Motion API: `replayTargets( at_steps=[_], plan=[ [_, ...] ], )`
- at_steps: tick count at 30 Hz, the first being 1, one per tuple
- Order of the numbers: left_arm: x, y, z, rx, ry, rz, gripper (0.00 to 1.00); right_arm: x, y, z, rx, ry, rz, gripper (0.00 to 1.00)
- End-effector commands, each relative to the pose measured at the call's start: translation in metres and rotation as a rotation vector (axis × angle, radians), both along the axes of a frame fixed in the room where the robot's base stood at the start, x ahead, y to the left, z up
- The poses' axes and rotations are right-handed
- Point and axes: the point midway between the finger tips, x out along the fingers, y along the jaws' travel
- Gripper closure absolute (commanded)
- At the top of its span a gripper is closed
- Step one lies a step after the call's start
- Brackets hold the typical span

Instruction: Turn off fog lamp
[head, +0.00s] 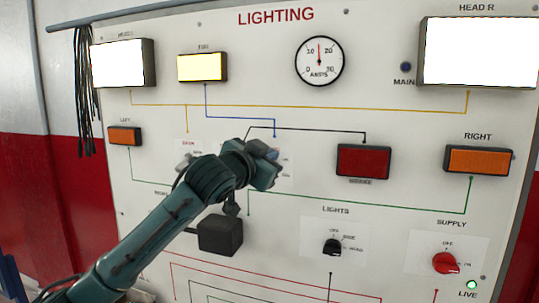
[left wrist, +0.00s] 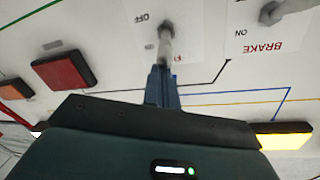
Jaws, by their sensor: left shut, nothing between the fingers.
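The fog lamp (head: 202,67) glows pale yellow at the upper left of the panel; it also shows lit in the left wrist view (left wrist: 285,136). The fog switch (left wrist: 166,42) is a grey toggle lever on a white plate marked OFF, seen upside down in the left wrist view. In the head view my gripper and wrist hide the lever. My left gripper (head: 268,152) is shut with nothing held. Its narrow blue fingertips (left wrist: 162,72) are at the lever's tip; I cannot tell whether they touch it. My right gripper is not in view.
The brake switch (left wrist: 285,10) stands close beside the fog switch. The brake lamp (head: 363,161) is dark. Both white head lamps (head: 478,52) are lit. The lights knob (head: 332,246) and red supply knob (head: 446,263) sit lower right. Cables (head: 86,90) hang at the left edge.

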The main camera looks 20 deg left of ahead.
Motion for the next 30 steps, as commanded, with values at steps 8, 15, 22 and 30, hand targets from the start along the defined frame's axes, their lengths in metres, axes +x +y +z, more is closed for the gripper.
replayTargets(
  at_steps=[8, 15, 22, 30],
  plan=[
    [-0.001, 0.000, -0.008, -0.004, -0.072, -0.001, 1.00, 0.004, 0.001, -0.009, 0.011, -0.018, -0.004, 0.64],
    [-0.003, -0.001, -0.007, -0.006, -0.135, -0.001, 1.00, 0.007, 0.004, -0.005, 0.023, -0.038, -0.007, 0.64],
    [-0.004, 0.000, -0.010, -0.007, -0.203, 0.000, 1.00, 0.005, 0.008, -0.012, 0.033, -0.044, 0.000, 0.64],
    [-0.005, 0.000, -0.013, -0.010, -0.254, -0.001, 1.00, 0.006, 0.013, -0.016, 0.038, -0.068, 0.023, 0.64]
  ],
)
